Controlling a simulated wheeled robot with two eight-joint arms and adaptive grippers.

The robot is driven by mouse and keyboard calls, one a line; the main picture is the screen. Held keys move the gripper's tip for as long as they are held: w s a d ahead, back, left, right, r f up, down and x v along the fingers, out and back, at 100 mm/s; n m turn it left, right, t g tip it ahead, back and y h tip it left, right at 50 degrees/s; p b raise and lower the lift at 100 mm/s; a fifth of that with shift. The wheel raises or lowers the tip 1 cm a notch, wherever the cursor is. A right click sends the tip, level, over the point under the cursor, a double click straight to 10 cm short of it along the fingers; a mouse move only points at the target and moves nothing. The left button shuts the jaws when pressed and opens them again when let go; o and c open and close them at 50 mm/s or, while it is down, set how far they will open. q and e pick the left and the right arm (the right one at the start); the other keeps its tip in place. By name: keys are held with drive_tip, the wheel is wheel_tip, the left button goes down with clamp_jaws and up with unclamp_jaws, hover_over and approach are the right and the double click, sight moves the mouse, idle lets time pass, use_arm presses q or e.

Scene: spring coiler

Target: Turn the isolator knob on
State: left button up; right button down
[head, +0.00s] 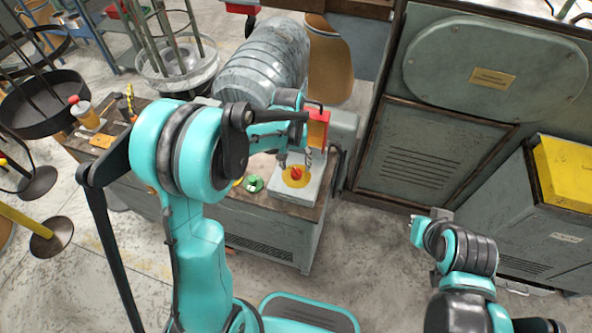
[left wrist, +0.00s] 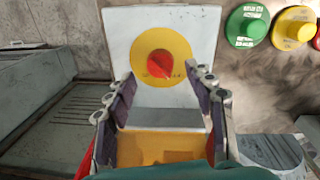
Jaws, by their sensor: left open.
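The isolator knob is a red knob (head: 296,173) on a round yellow plate (head: 304,181), fixed on a pale grey box at the right end of the workbench top. The left wrist view shows the red knob (left wrist: 161,64) on its yellow disc (left wrist: 163,39); small lettering below it is too blurred to read. My left gripper (head: 295,157) is above the knob. In the left wrist view its two fingers (left wrist: 158,78) are apart, one on each side of the knob, with nothing held; I cannot tell whether they touch it.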

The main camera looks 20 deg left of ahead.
sight(296, 170)
use_arm(q)
drive_tip(key=shift+d+f+b, duration=0.1)
drive_tip(key=shift+f+b, duration=0.3)
drive_tip(key=shift+f, duration=1.5)
drive_tip(key=c, duration=1.2)
drive_tip(key=shift+o, duration=0.2)
